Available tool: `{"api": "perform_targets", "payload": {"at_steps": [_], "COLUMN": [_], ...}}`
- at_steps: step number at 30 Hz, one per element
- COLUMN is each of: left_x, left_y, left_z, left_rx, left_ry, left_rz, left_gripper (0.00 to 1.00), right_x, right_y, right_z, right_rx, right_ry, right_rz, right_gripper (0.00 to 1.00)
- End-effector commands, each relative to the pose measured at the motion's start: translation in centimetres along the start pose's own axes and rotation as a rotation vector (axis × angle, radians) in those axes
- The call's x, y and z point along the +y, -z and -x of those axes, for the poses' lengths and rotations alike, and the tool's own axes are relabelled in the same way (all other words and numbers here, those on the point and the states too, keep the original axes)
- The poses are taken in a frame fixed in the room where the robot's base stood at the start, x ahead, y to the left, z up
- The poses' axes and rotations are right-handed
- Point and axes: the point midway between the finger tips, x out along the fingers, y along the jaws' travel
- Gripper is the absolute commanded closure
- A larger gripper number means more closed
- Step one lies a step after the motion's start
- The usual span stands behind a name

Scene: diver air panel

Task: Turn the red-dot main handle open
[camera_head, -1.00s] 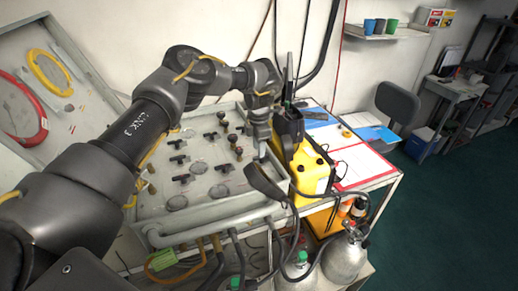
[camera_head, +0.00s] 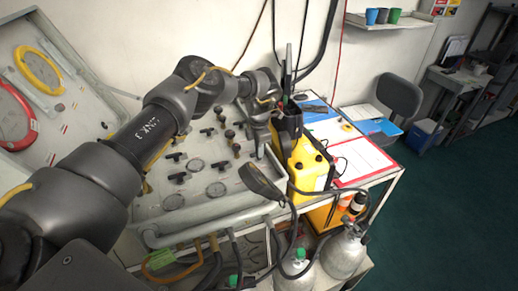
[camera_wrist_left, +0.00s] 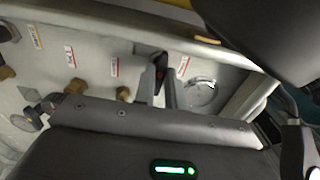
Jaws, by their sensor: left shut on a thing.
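The grey air panel (camera_head: 208,206) lies in its open case and carries several black T-handles and round gauges. My left gripper (camera_head: 260,150) reaches down to the panel's right side, by the case wall. In the left wrist view my left gripper (camera_wrist_left: 168,88) is shut on a dark handle (camera_wrist_left: 160,66) with a small red mark. Its lower part is hidden between the fingers. A round gauge (camera_wrist_left: 200,95) lies right beside it. In the head view the gripper hides this handle. My right gripper is out of view.
A yellow box (camera_head: 308,170) stands close against the case's right side. A black handset (camera_head: 262,184) with a cable hangs over the case's front right corner. Gas cylinders (camera_head: 344,252) stand below. The case lid (camera_head: 75,115) stands open at the left.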

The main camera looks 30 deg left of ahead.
Motion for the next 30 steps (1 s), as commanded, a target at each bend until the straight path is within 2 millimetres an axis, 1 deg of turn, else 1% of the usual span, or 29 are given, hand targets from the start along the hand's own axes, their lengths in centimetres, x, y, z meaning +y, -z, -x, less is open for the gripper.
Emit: {"api": "perform_targets", "payload": {"at_steps": [1,4,8,11,16,30], "left_x": [0.0,0.0,0.0,0.1,0.1,0.0], "left_y": [0.1,0.1,0.1,0.1,0.1,0.0], "left_z": [0.1,0.1,0.1,0.0,0.0,0.1], "left_rx": [0.001,0.001,0.001,0.001,0.0,-0.003], "left_ry": [0.001,0.001,0.0,0.001,0.001,0.001], "left_rz": [0.002,0.01,0.04,0.086,0.207,0.65], "left_gripper": [1.0,1.0,1.0,1.0,1.0,1.0], "right_x": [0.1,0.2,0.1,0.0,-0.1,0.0], "right_y": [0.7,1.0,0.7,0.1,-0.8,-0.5], "right_z": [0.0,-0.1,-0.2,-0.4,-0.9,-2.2], "right_rx": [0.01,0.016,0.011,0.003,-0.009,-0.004], "right_ry": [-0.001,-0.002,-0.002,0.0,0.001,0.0], "right_rz": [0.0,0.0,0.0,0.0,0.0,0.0], "right_gripper": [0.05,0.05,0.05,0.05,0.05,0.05]}}
